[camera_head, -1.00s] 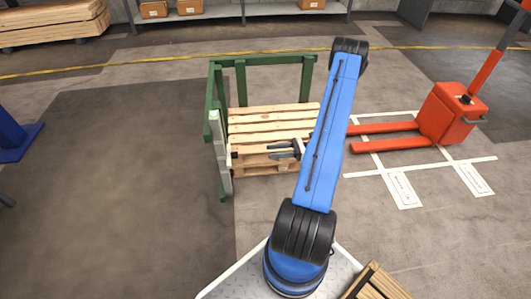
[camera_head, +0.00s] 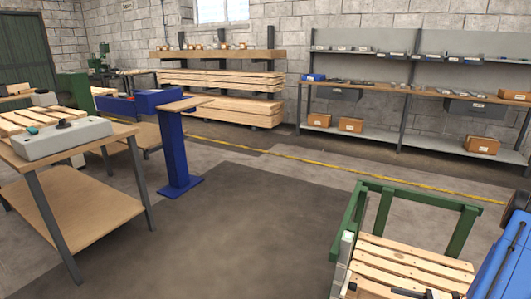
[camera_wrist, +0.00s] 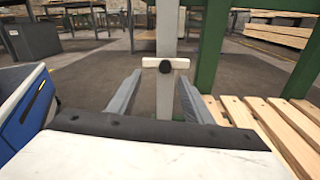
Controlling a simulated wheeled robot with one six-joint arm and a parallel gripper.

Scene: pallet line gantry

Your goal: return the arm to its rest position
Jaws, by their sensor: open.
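My gripper (camera_wrist: 158,98) is open and empty in the wrist view, its two grey fingers pointing forward. Beyond the fingertips is a pale crossbar with a black knob (camera_wrist: 165,67) on a light grey post (camera_wrist: 167,30). Nothing is between the fingers that I can make out; the gap to the crossbar is hard to judge. In the head view only a dark part of my gripper (camera_head: 408,293) shows at the bottom edge, above the wooden pallet (camera_head: 410,262). My blue arm fills the lower right corner, mostly cut off.
A green frame (camera_head: 463,233) stands around the pallet, with the light post (camera_head: 342,262) at its left front. A workbench (camera_head: 75,145) with a grey control box (camera_head: 62,138) and a blue pedestal (camera_head: 174,150) stand left. Shelving (camera_head: 405,92) lines the back wall. The middle floor is clear.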

